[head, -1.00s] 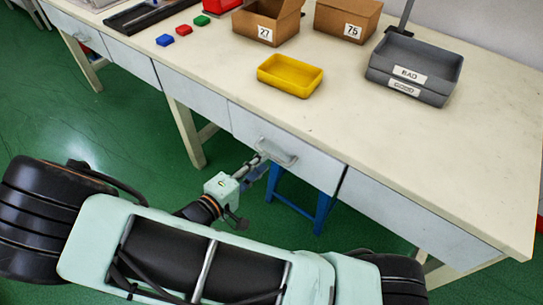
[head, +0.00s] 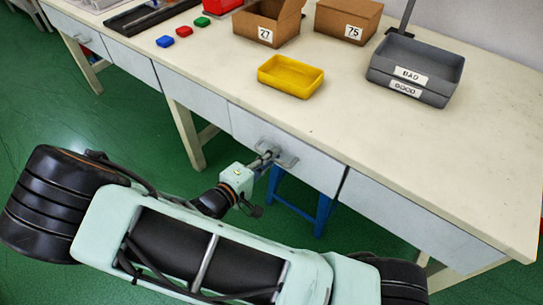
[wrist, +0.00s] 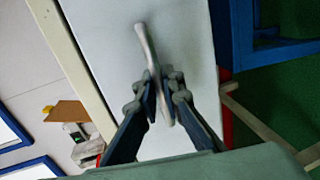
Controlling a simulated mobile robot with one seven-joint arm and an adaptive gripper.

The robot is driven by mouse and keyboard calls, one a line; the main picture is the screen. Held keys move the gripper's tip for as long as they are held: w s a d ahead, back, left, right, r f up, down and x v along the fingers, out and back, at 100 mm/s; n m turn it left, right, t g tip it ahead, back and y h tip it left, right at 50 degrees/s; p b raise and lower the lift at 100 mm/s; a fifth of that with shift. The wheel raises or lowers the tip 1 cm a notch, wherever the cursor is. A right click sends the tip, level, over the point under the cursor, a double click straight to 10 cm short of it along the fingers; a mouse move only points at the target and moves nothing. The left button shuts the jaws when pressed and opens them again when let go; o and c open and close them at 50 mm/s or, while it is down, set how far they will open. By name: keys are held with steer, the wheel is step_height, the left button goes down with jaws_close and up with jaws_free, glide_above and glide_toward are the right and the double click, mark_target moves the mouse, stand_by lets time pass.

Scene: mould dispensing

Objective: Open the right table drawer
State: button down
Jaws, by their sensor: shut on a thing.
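The right table drawer has a pale grey front (head: 318,170) and looks flush with the table front. Its metal bar handle (head: 289,160) is partly covered by my gripper (head: 268,154). In the wrist view the drawer front (wrist: 188,40) fills the middle, and the handle (wrist: 147,45) runs down between the two dark fingers. My gripper (wrist: 165,108) is shut on the handle, with a finger on each side of it. The lower end of the handle shows just past the fingers.
On the tabletop (head: 390,150) stand a yellow tray (head: 290,78), two cardboard boxes (head: 345,22) and stacked grey bins (head: 415,70). Small coloured blocks lie at the back left. A blue stool (head: 300,200) stands under the drawer. Green floor lies open in front.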

steer(key=shift+s+a, duration=0.1)
stand_by(0.3)
steer(key=f+b+v, duration=0.1)
steer(key=f+v, duration=0.2)
steer(key=v, duration=1.1)
steer(key=s+f+b+v, duration=0.1)
steer(key=f+v, duration=0.2)
steer(key=v, duration=1)
steer(key=shift+s+a+r, duration=0.15)
steer(key=shift+s+a, duration=0.15)
steer(key=shift+a, duration=0.35)
steer(key=c, duration=2)
jaws_free()
steer(key=shift+d, duration=0.1)
steer(key=shift+c, duration=0.2)
steer(key=v, duration=1.2)
steer(key=shift+s, duration=0.1)
